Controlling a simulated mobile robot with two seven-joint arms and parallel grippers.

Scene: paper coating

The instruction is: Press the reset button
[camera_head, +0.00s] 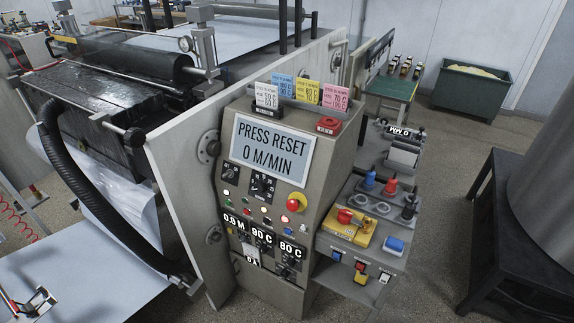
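The grey control console (316,185) stands in the middle. Its display (272,148) reads "PRESS RESET 0 M/MIN". Below the display are knobs, small lit buttons (250,210) and a red mushroom button on a yellow disc (297,202). A red button (328,125) sits on the console's top right. Labels on the small buttons are too small to read, so I cannot tell which one is reset. Lower readouts show 0.0 M, 90 C (262,237) and 80 C. Neither gripper shows in the head view.
The roller machine (125,95) and its black hose fill the left. A side shelf (345,247) with a yellow box (349,230) and a blue button (395,245) adjoins the console's right. A dark stand (500,235) is at far right. Open floor lies between.

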